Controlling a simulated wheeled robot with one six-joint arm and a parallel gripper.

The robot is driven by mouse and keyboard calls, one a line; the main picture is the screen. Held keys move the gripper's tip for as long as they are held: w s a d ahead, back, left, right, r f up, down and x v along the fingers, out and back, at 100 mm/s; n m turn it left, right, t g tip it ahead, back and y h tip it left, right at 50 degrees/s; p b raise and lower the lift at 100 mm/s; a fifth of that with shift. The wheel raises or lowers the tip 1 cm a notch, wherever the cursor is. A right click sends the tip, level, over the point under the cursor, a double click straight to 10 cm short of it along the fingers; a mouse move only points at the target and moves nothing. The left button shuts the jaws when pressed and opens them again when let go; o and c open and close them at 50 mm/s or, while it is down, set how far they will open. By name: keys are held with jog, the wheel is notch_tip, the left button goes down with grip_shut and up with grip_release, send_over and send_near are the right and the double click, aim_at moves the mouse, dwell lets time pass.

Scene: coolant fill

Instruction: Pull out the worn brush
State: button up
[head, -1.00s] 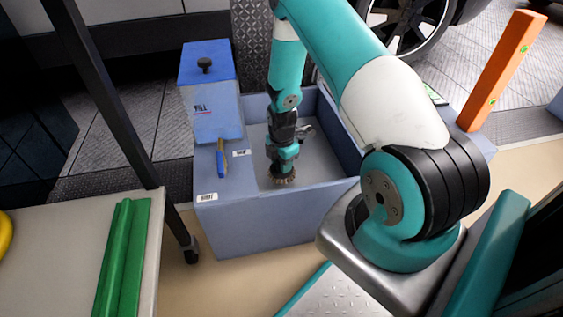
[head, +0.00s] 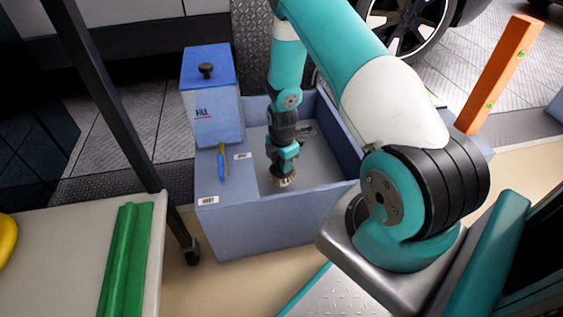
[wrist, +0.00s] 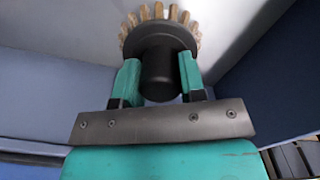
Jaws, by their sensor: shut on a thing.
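The worn brush (wrist: 160,42) shows in the wrist view as a round dark head with a ring of tan bristles and a dark cylindrical hub. My gripper (wrist: 159,78) is shut on the hub, one teal finger on each side. In the head view the brush (head: 284,182) hangs below my gripper (head: 282,166), bristles lowest, over the open bay of the blue-grey machine (head: 265,230). I cannot tell whether the brush touches anything beneath it.
A blue tank (head: 213,105) with a black knob and a "FILL" label stands at the machine's left, beside a blue-and-yellow lever (head: 222,165). Bay walls surround my gripper. A table with a green part (head: 130,255) is at left. An orange post (head: 502,75) stands at right.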

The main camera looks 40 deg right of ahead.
jog(key=shift+r+p, duration=2.75)
jog(key=shift+r, duration=0.35)
